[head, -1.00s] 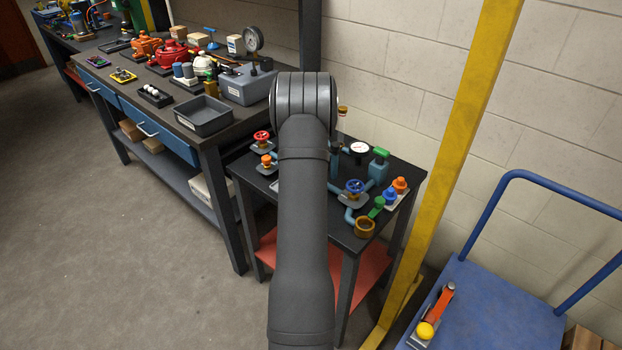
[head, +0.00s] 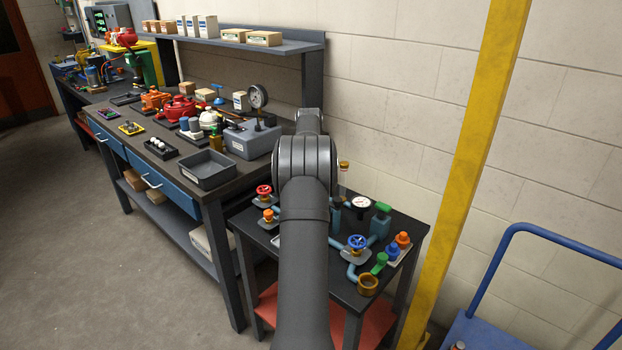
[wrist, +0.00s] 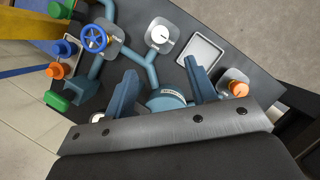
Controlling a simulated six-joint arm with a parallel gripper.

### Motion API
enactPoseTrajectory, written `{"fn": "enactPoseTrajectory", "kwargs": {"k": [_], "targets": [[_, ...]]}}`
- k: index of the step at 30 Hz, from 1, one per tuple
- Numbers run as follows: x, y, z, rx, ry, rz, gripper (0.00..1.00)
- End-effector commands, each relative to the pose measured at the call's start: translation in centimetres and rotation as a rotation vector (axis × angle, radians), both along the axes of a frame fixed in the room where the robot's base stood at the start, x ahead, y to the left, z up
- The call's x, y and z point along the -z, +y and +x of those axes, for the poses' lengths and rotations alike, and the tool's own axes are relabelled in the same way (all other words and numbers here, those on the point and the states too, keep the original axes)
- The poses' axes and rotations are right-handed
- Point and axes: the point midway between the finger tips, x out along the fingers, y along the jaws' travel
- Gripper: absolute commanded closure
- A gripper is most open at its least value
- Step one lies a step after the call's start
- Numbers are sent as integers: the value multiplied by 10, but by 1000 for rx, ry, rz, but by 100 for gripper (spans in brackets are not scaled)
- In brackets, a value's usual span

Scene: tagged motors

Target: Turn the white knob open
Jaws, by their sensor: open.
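The white knob (wrist: 160,35) is a round white piece with a dark mark on its face, set on a grey square plate joined to a blue-grey pipe. It shows in the wrist view, beyond my fingertips; in the head view my arm hides it. My gripper (wrist: 160,68) is open, with its two blue-grey fingers spread apart and pointing toward the knob without visibly touching it. A blue-grey round part with a label (wrist: 168,97) shows between the fingers, lower in the picture.
A blue handwheel (wrist: 94,38) is left of the knob, and an empty pale tray (wrist: 202,48) is right of it. An orange knob (wrist: 238,88) sits by the right finger. In the head view, a pressure gauge (head: 361,203) and a yellow post (head: 465,180) stand nearby.

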Motion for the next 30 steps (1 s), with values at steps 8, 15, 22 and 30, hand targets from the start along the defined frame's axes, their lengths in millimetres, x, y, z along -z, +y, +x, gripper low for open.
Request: {"fn": "enactPoseTrajectory", "kwargs": {"k": [8,15,22,30], "targets": [[-32,0,14,0,-1,0,48],[-40,0,17,0,1,0,48],[-40,0,17,0,1,0,48],[-30,0,12,0,2,0,48]]}}
